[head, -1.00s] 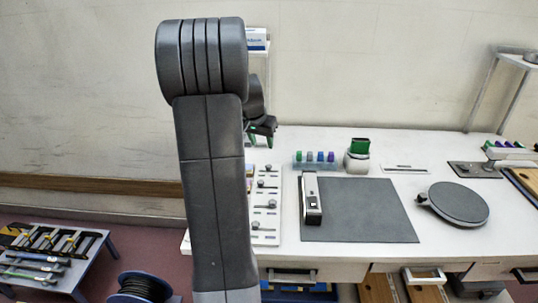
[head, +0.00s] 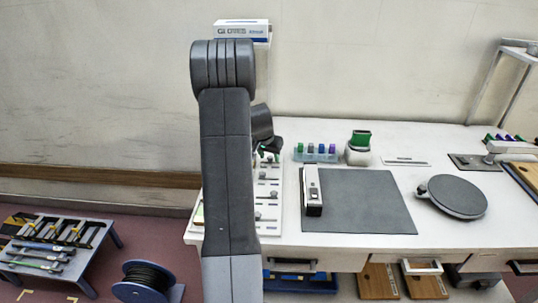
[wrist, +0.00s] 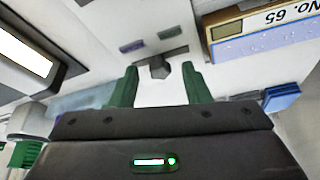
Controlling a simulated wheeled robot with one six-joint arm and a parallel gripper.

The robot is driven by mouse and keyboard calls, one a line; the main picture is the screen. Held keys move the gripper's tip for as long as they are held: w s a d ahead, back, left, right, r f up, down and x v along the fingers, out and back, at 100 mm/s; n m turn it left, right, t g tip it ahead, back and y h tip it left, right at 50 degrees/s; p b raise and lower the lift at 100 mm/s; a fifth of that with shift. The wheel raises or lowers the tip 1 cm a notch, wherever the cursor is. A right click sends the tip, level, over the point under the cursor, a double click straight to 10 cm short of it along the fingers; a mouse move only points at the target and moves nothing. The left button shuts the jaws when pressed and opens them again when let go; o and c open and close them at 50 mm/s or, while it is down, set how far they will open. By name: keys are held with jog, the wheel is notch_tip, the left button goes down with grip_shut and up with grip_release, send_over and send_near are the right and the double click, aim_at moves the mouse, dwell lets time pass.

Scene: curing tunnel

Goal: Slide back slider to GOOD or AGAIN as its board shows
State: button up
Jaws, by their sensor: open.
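The white slider panel (head: 276,226) lies on the bench left of the grey mat, with several dark knobs in slots. My gripper (head: 268,156) is low over its back end, partly hidden by my arm in the head view. In the wrist view my gripper (wrist: 160,72) is open, its green fingers on either side of a dark slider knob (wrist: 159,69), apart from it. The knob sits near the middle of its dark slot. Beyond the slot are a purple mark (wrist: 132,46) and a grey-green mark (wrist: 172,34). A board marked "No. 65" (wrist: 262,28) is at upper right; its verdict is not readable.
A clear rack of coloured pieces (head: 316,154) and a white holder with a green top (head: 358,148) stand close right of the panel. The grey mat (head: 365,205) carries a black-and-white device (head: 312,190). A round dark plate (head: 452,196) is farther right.

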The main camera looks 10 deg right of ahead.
jog(key=shift+c, duration=0.4)
grip_shut()
jog(key=shift+s+d+b, duration=0.2)
jog(key=shift+d+b, duration=0.05)
jog(key=shift+d, duration=0.4)
jog(key=shift+s+d+b, duration=0.15)
jog(key=shift+d+b, duration=0.05)
jog(key=shift+d, duration=0.4)
jog(key=shift+c, duration=0.9)
grip_release()
jog(key=shift+o, duration=1.3)
jog(key=shift+d, duration=0.1)
